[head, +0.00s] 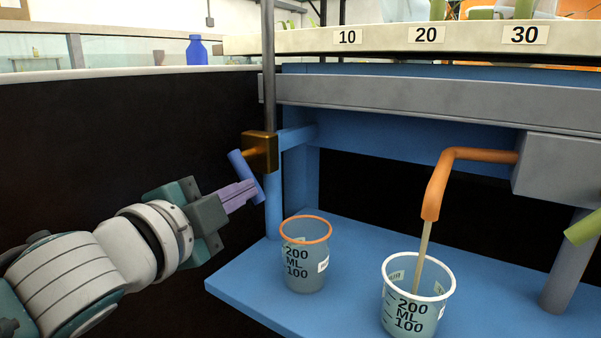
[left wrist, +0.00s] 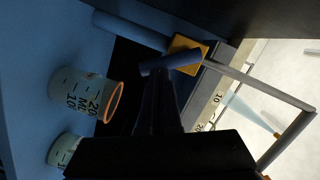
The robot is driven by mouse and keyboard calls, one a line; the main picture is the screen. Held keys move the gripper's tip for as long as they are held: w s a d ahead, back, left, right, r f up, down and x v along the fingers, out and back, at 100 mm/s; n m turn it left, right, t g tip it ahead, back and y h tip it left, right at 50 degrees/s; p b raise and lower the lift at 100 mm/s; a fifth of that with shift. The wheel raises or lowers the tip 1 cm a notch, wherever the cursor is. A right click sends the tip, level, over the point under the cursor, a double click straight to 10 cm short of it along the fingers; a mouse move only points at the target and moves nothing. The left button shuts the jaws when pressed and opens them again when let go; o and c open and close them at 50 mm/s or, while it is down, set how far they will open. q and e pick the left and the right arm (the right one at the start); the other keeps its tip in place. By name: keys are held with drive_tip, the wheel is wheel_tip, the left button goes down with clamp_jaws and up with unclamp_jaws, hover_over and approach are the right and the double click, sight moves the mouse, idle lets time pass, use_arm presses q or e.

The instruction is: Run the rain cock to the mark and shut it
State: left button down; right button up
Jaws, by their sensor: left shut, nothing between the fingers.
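The cock has a brass body (head: 260,152) on an upright grey pipe, with a tilted blue bar handle (head: 243,170) on its near left side. My left gripper (head: 246,192) is shut and empty, its fingertips at the lower part of the handle; I cannot tell if they touch. In the left wrist view the handle (left wrist: 171,62) lies across the fingertips, with the brass body (left wrist: 186,46) behind. An orange-rimmed beaker (head: 305,262) stands on the blue shelf right of the cock. It is marked 100 and 200 ML; its level is unclear. My right gripper is not in view.
A white-rimmed beaker (head: 412,310) stands under an orange spout (head: 435,185), with a pale stream (head: 424,245) running into it. The blue shelf (head: 350,235) is clear between the beakers. A green bar (head: 583,228) juts in at right. A grey beam (head: 430,98) crosses above.

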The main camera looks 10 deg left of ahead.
use_arm(q)
drive_tip(key=shift+w+a+f+m+t+b, duration=0.15)
drive_tip(key=shift+a+f+m+b, duration=0.2)
drive_tip(key=shift+m, duration=0.4)
drive_tip(key=shift+a+f+m+t+b, duration=0.1)
drive_tip(key=shift+f+m+b, duration=0.05)
drive_tip(key=shift+m+b, duration=0.45)
drive_tip(key=shift+w+a+f+m+t+b, duration=0.15)
drive_tip(key=shift+a+f+m+b, duration=0.15)
drive_tip(key=shift+m, duration=0.55)
drive_tip(key=shift+a+m, duration=0.1)
drive_tip(key=shift+m, duration=0.3)
drive_tip(key=shift+r, duration=0.15)
